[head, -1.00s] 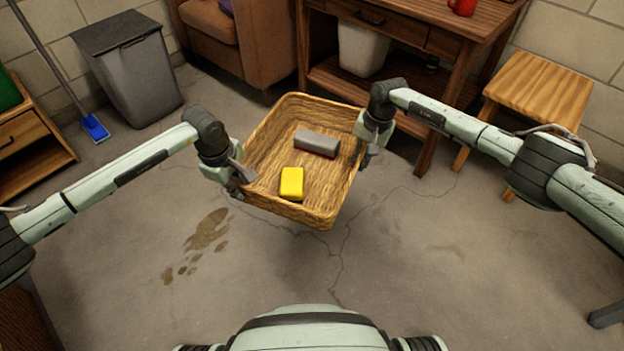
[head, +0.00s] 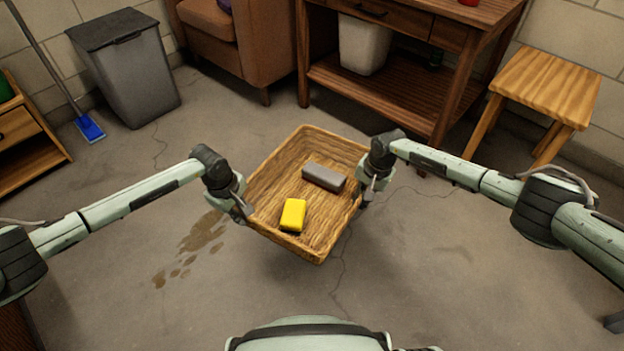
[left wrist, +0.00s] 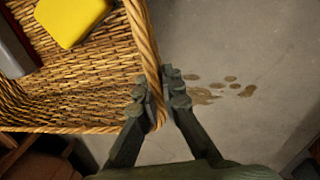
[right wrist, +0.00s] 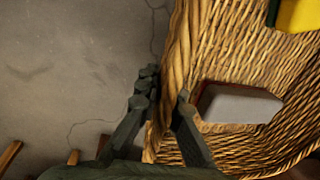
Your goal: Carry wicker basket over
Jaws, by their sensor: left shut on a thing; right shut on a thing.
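The wicker basket (head: 270,183) hangs above the floor between my two arms, turned at an angle in the head view. A yellow block (head: 293,214) and a grey block (head: 324,177) lie inside it, apart from each other. My left gripper (head: 245,212) is shut on the basket's left rim; the left wrist view shows its fingers (left wrist: 160,98) on both sides of the rim. My right gripper (head: 364,197) is shut on the opposite rim, with its fingers (right wrist: 168,97) on both sides of it in the right wrist view.
A wooden desk (head: 385,95) with a white bin (head: 365,45) stands behind the basket. A wooden stool (head: 548,88) is at right. A grey trash can (head: 128,75), armchair (head: 245,45) and blue mop (head: 90,128) are at back left. The floor (head: 440,270) in front is clear.

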